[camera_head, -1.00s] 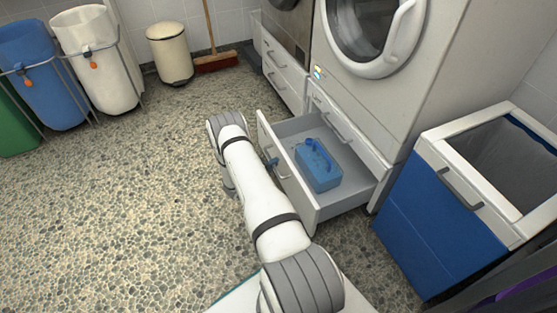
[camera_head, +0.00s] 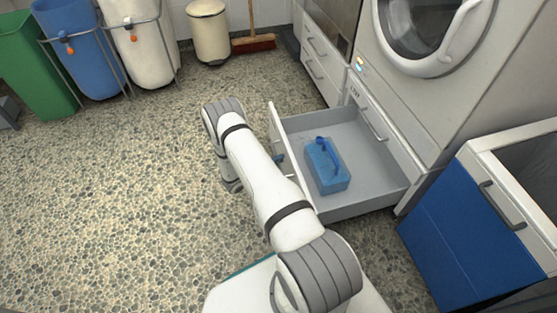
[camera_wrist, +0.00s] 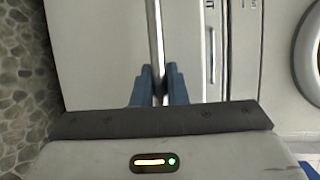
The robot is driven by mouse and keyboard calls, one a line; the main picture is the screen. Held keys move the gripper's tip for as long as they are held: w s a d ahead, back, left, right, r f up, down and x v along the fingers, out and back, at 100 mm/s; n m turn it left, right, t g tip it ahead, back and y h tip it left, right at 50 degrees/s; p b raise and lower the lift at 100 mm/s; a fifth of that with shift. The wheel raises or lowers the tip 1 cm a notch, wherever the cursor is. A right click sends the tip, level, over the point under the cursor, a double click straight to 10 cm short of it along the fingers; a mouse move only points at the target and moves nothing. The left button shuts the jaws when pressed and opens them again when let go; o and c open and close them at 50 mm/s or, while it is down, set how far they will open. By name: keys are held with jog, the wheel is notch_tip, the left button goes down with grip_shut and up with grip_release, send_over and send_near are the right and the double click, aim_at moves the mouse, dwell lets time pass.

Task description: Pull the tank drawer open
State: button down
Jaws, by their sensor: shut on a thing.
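The tank drawer (camera_head: 370,203) stands well out from under the white dryer, open to view from above. A blue tank (camera_head: 327,168) with a handle sits inside it on the grey floor. In the wrist view my gripper (camera_wrist: 159,82) has its blue fingers shut on the drawer's metal bar handle (camera_wrist: 155,35), in front of the white drawer front (camera_wrist: 100,50). In the head view my arm reaches to the outer side of the drawer front, and my gripper (camera_head: 280,158) is mostly hidden behind my arm and the front.
A blue cabinet (camera_head: 455,235) with a grey handle stands at the right. Green, blue and white bins (camera_head: 140,40), a cream pedal bin (camera_head: 209,32) and a broom (camera_head: 254,43) are at the back. The pebbled floor (camera_head: 110,200) at left is clear.

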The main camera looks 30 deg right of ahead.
jog(key=c, duration=1.5)
grip_release()
jog(key=shift+o, duration=0.2)
jog(key=p+v, duration=0.2)
jog(key=v, duration=0.5)
jog(key=shift+a, duration=0.4)
jog(key=shift+r, duration=0.1)
